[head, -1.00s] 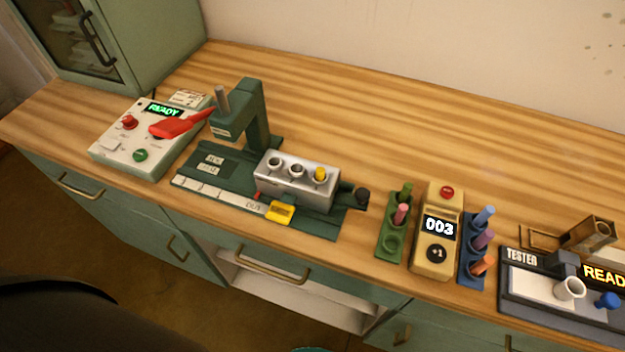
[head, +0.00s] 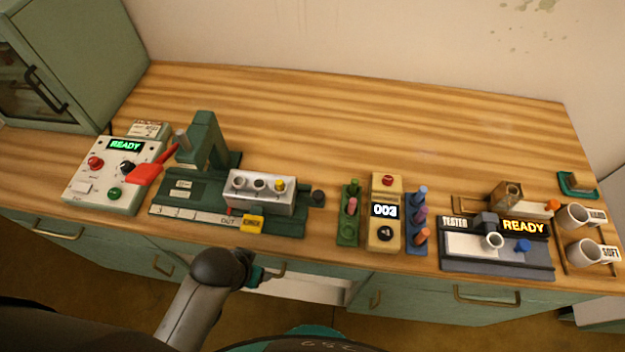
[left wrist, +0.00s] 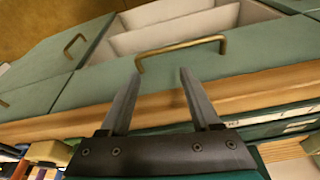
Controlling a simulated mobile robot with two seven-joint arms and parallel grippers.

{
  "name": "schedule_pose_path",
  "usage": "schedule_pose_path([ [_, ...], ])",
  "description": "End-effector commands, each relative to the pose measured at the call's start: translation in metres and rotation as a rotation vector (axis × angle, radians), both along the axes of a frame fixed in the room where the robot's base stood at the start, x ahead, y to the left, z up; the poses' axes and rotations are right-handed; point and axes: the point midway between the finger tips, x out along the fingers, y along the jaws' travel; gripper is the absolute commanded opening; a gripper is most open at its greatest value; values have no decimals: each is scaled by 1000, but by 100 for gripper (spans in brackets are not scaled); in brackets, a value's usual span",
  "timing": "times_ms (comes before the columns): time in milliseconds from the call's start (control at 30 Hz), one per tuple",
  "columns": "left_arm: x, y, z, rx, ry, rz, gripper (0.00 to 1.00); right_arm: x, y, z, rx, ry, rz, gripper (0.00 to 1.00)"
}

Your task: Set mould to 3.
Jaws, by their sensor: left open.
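The mould is a silver block (head: 258,203) with three round wells in a row; the right well shows yellow. It sits at the right part of the green press base (head: 185,186), clear of the press head (head: 187,150). A pale scale strip (head: 195,217) runs along the base's front, with a 3 at its left end and OUT near its right. A yellow tab (head: 252,224) stands at the OUT end, and a dark knob (head: 318,197) is at the right. My left gripper (left wrist: 160,75) is open and empty, in front of the counter below the mould. My right gripper is not seen.
Right of the mould stand a green rack (head: 349,230), a tan counter (head: 385,235) reading 003, a blue rack (head: 417,240) and a tester (head: 495,262). The wooden back area is clear.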

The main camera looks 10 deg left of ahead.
Motion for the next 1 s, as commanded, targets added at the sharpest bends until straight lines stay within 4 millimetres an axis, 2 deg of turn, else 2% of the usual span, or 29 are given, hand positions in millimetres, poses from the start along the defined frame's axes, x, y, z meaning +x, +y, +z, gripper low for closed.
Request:
schedule_pose_path([
  [33, 3, -1, 24, -2, -12, -2, 64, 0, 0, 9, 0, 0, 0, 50],
  [200, 9, -4, 82, -11, -38, -15, 64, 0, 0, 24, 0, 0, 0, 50],
  [267, 24, -15, 105, -33, -72, -67, 64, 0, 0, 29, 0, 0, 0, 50],
  [467, 64, -53, 128, -104, -144, -263, 64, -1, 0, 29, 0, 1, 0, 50],
  [700, 104, -92, 172, -152, -209, -575, 64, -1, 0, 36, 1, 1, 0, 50],
  [867, 118, -99, 196, -145, -202, -768, 64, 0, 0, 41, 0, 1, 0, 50],
  [1000, 126, -89, 213, -122, -169, -893, 64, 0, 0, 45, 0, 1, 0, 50],
])
